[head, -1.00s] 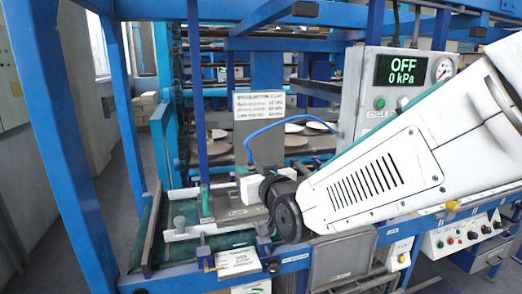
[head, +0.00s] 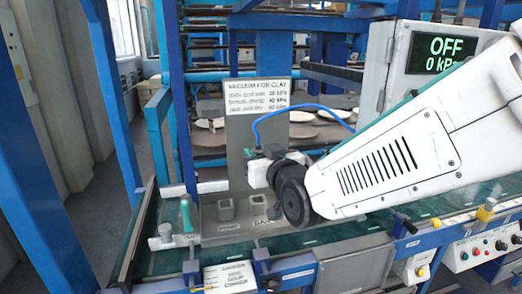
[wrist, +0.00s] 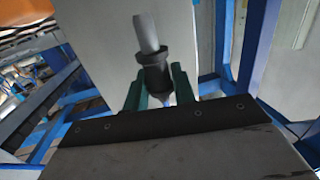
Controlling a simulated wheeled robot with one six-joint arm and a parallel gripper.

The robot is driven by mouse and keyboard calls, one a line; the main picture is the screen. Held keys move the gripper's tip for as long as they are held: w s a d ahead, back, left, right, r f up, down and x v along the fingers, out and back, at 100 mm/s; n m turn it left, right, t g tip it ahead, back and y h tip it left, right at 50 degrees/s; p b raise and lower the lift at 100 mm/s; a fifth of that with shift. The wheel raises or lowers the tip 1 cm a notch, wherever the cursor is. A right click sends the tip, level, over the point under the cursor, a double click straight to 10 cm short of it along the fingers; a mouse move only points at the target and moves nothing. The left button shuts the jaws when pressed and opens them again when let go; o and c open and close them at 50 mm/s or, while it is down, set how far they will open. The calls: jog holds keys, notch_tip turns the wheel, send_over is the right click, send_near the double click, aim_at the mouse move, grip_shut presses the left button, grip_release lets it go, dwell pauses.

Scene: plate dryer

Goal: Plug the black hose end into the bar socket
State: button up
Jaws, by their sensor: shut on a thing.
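In the wrist view, the black hose end (wrist: 154,76), with a grey tube tip, stands between the green fingers of my gripper (wrist: 158,88), which is shut on it. In the head view, my gripper (head: 252,155) is raised above the grey plate (head: 235,225), and the blue hose (head: 290,109) arches right from it. Two square sockets, a left one (head: 227,208) and a right one (head: 259,204), stand on the plate below, apart from the hose end. A label lies by the right socket; its small text is hard to read, so I cannot tell surely which is the bar socket.
A vacuum sign (head: 258,95) stands behind the plate. A control box (head: 440,55) reads OFF at right. A green-handled fitting (head: 186,214) is at the plate's left. Blue frame posts (head: 108,100) stand at left. A green belt surface (head: 350,240) lies in front.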

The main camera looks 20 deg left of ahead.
jog(key=shift+f, duration=3.45)
jog(key=shift+f, duration=0.55)
jog(key=o, duration=1.1)
jog(key=shift+c, duration=0.2)
jog(key=v, duration=0.8)
jog(key=shift+a, duration=0.1)
